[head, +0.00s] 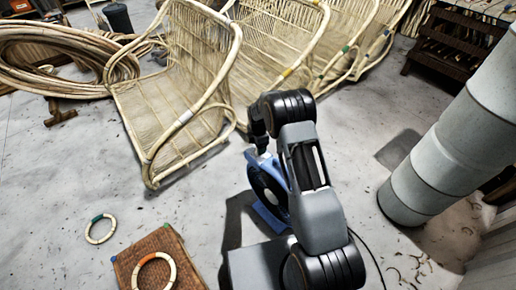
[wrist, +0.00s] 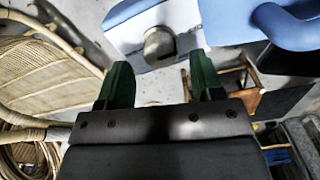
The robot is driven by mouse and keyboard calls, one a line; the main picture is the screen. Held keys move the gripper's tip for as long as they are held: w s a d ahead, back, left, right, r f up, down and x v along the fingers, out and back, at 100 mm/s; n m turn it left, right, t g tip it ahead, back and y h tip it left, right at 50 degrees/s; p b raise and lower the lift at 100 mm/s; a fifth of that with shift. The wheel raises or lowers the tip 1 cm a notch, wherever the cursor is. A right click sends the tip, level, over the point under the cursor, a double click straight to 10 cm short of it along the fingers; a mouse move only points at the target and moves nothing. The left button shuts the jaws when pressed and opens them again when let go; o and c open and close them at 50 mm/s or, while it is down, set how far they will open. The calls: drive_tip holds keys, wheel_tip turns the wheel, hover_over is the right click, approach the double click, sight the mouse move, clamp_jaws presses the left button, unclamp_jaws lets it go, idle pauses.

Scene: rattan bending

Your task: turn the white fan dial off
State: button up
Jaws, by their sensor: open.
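The blue fan (head: 270,213) stands on the floor, partly hidden behind my arm in the head view. In the wrist view, parts of its blue body (wrist: 232,20) fill the top. A pale, rounded dial (wrist: 159,46) sits on a white panel (wrist: 124,28) of the fan; its setting cannot be read. My gripper (wrist: 161,82) has two dark green fingers, spread apart and empty. The dial shows between and beyond the fingertips, apart from them. In the head view the dial and fingertips cannot be made out.
Woven rattan chair frames (head: 180,100) stand behind and left of the fan. A coil of rattan (head: 50,60) lies at far left. A woven mat (head: 150,250) with a ring is at front left. A grey duct (head: 450,150) rises at right.

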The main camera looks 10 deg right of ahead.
wheel_tip(320, 180, up, 11)
drive_tip(key=p, duration=0.2)
drive_tip(key=shift+f, duration=0.1)
idle(0.5)
drive_tip(key=s+r+m+t+p, duration=0.1)
drive_tip(key=s+r+m+p, duration=0.6)
drive_tip(key=r, duration=0.7)
drive_tip(key=s+r+m+t+p, duration=0.1)
drive_tip(key=s+r+m+p, duration=0.5)
drive_tip(key=s+r+p, duration=0.3)
drive_tip(key=s+r+m+t+p, duration=0.1)
drive_tip(key=s+r+m+p, duration=0.6)
drive_tip(key=s+r, duration=0.5)
wheel_tip(320, 180, up, 8)
drive_tip(key=shift+s+m+t+p, duration=0.3)
drive_tip(key=shift+s+p, duration=0.05)
drive_tip(key=shift+p, duration=0.55)
